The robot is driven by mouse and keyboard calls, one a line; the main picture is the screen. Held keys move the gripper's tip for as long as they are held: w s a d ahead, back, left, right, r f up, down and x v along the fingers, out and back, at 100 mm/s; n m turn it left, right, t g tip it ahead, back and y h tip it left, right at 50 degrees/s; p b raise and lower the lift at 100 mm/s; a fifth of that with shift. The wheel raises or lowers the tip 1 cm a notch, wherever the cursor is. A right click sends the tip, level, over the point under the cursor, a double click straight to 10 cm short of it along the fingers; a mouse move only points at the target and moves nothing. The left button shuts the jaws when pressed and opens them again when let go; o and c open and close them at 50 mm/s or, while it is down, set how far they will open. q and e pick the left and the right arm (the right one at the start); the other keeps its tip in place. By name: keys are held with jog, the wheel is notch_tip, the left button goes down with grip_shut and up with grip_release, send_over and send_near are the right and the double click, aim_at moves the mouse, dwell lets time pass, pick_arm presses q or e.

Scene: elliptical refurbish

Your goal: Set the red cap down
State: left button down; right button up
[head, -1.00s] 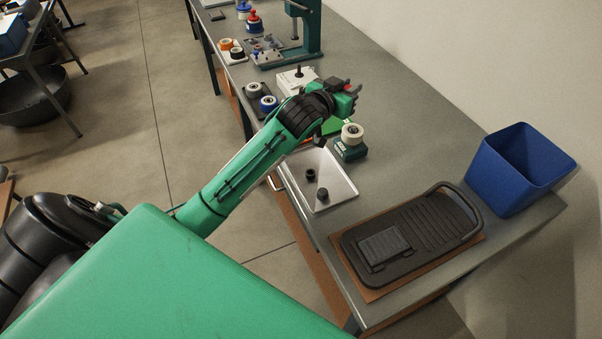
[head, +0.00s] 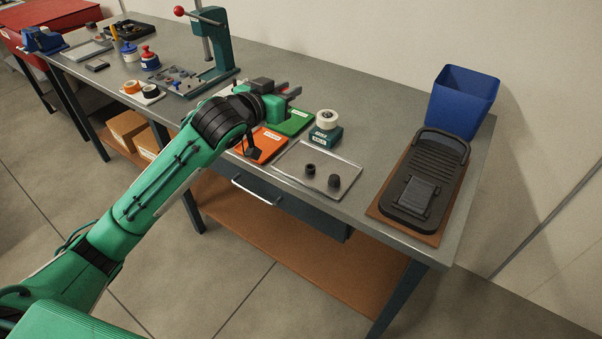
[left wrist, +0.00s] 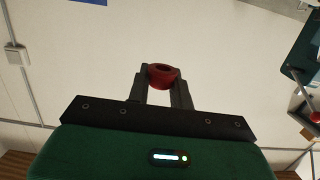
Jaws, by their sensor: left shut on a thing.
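My left gripper (head: 292,92) is above the workbench (head: 372,128), near the green mat and left of the tape dispenser. In the left wrist view, its two dark fingers (left wrist: 162,88) are shut on the red cap (left wrist: 162,76), a short red ring-like piece with a dark hollow, held at the fingertips. The cap is clear of any surface in that view. I cannot make out the cap in the head view. My right gripper is not in view.
A green mat (head: 295,124) and an orange mat (head: 262,149) lie below the arm. A tape dispenser (head: 325,137) stands beside a tray (head: 302,182) with two dark parts. A green press (head: 215,52) stands behind.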

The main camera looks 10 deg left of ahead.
aim_at(289, 164)
pick_arm(q)
notch_tip(289, 164, down, 20)
jog(key=shift+r, duration=0.2)
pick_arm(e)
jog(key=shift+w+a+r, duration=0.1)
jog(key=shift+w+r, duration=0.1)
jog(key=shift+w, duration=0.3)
pick_arm(q)
jog(key=shift+d+f, duration=0.1)
jog(key=shift+f, duration=0.05)
jog(key=c, duration=1.5)
grip_release()
